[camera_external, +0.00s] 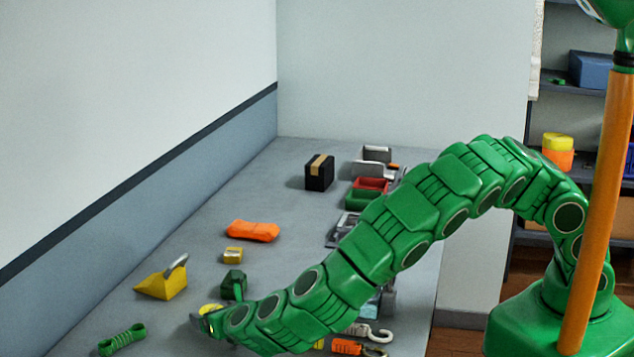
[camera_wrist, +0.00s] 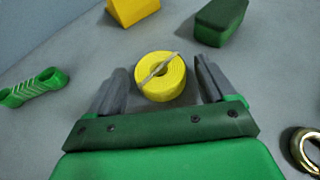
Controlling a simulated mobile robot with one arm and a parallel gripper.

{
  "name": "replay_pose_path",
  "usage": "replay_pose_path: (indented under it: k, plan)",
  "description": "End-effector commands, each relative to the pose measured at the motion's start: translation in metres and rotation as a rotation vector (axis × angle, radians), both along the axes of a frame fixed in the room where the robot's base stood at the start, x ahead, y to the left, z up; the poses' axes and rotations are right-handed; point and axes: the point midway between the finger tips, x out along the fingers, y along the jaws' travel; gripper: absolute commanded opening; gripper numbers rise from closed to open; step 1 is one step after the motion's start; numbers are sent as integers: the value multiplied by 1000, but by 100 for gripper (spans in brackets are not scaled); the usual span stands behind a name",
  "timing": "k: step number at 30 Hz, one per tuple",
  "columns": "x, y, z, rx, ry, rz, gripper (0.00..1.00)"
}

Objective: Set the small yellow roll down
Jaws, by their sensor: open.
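The small yellow roll (camera_wrist: 160,77) lies on the grey table between my gripper's fingertips in the wrist view. It is a coiled yellow strap with a thin pale band across it. My gripper (camera_wrist: 163,80) is open, with a grey finger on each side of the roll and a visible gap to each. In the external view the roll (camera_external: 210,308) shows just behind my gripper (camera_external: 203,320), low over the table, and is partly hidden by it.
Metal hooks (camera_external: 368,333) lie to the right. The back-left table is clear.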

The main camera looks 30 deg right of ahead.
Motion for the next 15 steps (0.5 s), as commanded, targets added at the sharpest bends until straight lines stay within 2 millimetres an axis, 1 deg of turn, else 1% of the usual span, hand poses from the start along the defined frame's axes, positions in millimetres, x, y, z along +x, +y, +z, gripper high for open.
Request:
replay_pose_path:
  k: [2,5,15]
  plan:
    - [0,0,2,0,0,0,83]
    - [-7,0,6,0,-1,1,83]
    - [-53,-4,25,1,-2,3,83]
